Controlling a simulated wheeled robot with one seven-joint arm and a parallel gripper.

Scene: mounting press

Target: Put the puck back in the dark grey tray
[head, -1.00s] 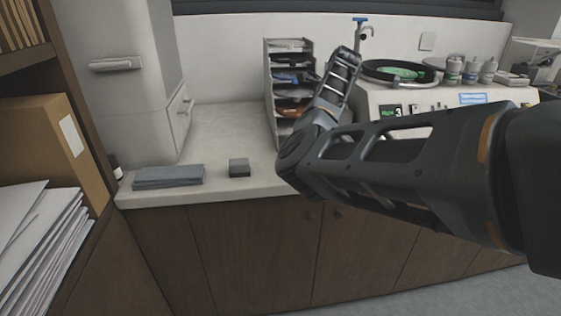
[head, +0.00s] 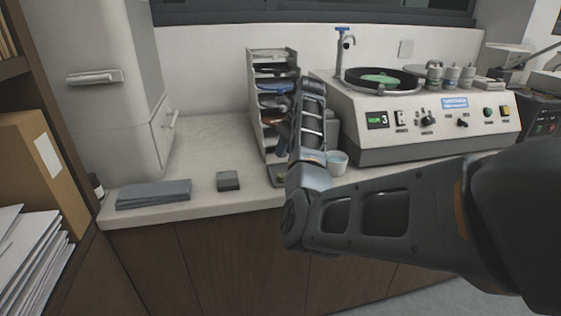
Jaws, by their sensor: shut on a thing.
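My arm comes in from the right, and its last links rise in front of the rack. My gripper does not show; it is hidden behind my arm, so I cannot see its fingers or what is between them. I cannot make out the puck. Just left of my arm, at the foot of the rack, a small part of a dark object (head: 276,174) with a greenish spot shows. Most of it is covered, and I cannot tell whether it is the dark grey tray.
A tiered rack (head: 256,100) holds several discs. A folded grey cloth (head: 153,194) and a small dark grey block (head: 228,181) lie on the counter (head: 196,148). A white bowl (head: 337,162) stands right of my arm, before the grinding machine (head: 440,135) with several weights.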

